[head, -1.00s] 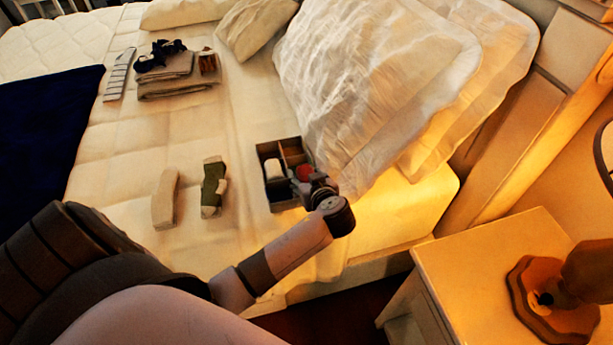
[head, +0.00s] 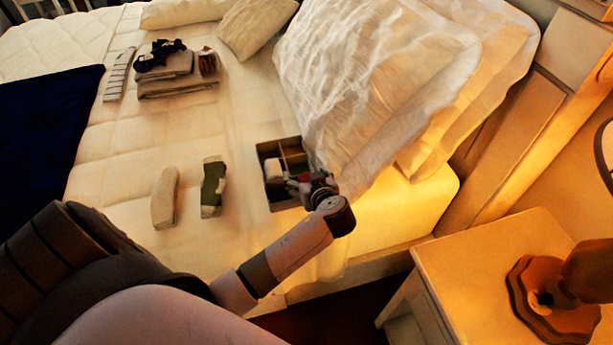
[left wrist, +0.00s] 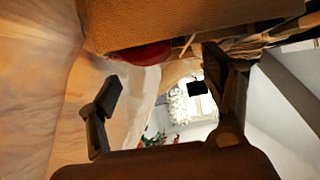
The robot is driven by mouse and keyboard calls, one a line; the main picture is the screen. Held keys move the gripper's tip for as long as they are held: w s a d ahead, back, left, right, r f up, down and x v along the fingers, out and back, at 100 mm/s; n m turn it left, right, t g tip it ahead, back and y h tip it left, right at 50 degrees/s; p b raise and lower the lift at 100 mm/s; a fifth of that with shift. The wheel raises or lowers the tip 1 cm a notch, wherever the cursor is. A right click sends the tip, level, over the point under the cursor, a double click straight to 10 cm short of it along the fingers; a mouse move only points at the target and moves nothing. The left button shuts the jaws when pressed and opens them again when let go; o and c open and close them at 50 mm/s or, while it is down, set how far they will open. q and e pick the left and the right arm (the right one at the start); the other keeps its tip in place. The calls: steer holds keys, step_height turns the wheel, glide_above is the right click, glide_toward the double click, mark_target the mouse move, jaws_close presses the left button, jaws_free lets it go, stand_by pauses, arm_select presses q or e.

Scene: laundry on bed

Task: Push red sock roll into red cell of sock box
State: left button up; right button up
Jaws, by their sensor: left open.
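The dark sock box (head: 263,150) with wooden dividers stands on the bed, beside the large pillows. A white roll (head: 272,169) lies in its left part. My left gripper (head: 302,186) is over the right front of the box, with its fingers apart. The red sock roll (head: 304,177) shows only as a small red patch at the gripper, which hides most of it. In the left wrist view the red roll (left wrist: 140,52) shows below a broad brown surface, apart from the open fingers. I cannot tell how deep the roll sits in its cell. My right gripper is not in view.
A cream sock (head: 164,198) and a green-and-white sock (head: 212,188) lie left of the box. Folded laundry (head: 178,88) lies farther back. A large white pillow (head: 370,75) rises close behind the box. A nightstand (head: 455,260) with a lamp stands at right.

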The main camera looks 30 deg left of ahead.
arm_select(q)
steer(key=v, duration=1.2)
stand_by(0.5)
